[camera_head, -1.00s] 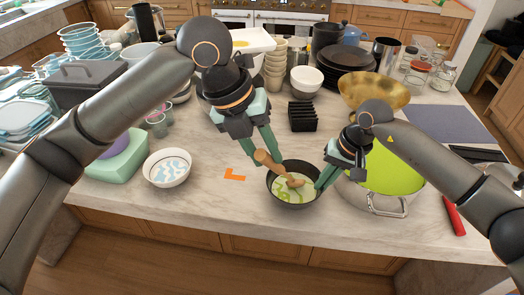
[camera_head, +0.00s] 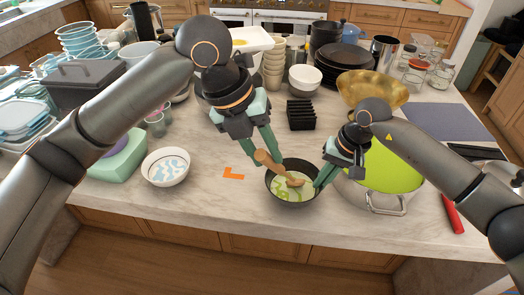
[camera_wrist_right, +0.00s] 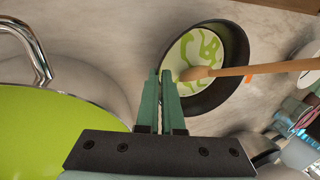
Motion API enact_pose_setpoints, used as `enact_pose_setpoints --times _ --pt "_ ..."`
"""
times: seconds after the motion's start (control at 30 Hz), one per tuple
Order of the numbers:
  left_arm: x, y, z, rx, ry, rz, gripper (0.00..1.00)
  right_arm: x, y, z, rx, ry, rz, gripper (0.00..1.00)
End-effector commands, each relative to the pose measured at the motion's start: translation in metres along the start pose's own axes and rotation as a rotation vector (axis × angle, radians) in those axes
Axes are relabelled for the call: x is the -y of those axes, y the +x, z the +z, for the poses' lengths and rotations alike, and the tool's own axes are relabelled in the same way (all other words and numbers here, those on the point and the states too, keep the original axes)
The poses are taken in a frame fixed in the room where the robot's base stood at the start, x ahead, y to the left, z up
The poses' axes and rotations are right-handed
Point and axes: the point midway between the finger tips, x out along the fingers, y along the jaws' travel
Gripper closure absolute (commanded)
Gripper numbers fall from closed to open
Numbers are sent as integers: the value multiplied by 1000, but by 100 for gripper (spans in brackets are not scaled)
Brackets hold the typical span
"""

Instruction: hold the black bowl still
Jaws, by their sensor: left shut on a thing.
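The black bowl (camera_head: 291,199) stands upright near the island's front edge, with white and green contents; it also shows in the right wrist view (camera_wrist_right: 236,60). My left gripper (camera_head: 263,163) is shut on the handle of a wooden utensil (camera_head: 272,163), whose lower end is in the bowl's contents. The handle also crosses the rim in the right wrist view (camera_wrist_right: 255,69). My right gripper (camera_head: 322,182) is at the bowl's right rim; in its wrist view (camera_wrist_right: 160,80) the fingers are close together, one inside and one outside the wall. The pinched rim itself is mostly hidden.
A large pot with a lime-green inside (camera_head: 392,170) stands close right of the bowl, behind my right arm. A white and blue bowl (camera_head: 166,168) is to the left. An orange L-shaped mark (camera_head: 233,174) lies on bare counter. Black slotted holder (camera_head: 301,115) stands behind.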

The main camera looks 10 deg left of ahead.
Motion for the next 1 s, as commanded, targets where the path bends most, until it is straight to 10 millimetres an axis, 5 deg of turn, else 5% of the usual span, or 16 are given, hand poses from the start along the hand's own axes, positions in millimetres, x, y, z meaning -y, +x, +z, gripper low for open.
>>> enact_pose_setpoints --times 0.63,1.0 --pt "-12 -4 0 0 1 0 100 0 0 0 0 0 0 100" --pt "-1 -1 -4 0 1 0 100 0 0 0 0 0 0 100"
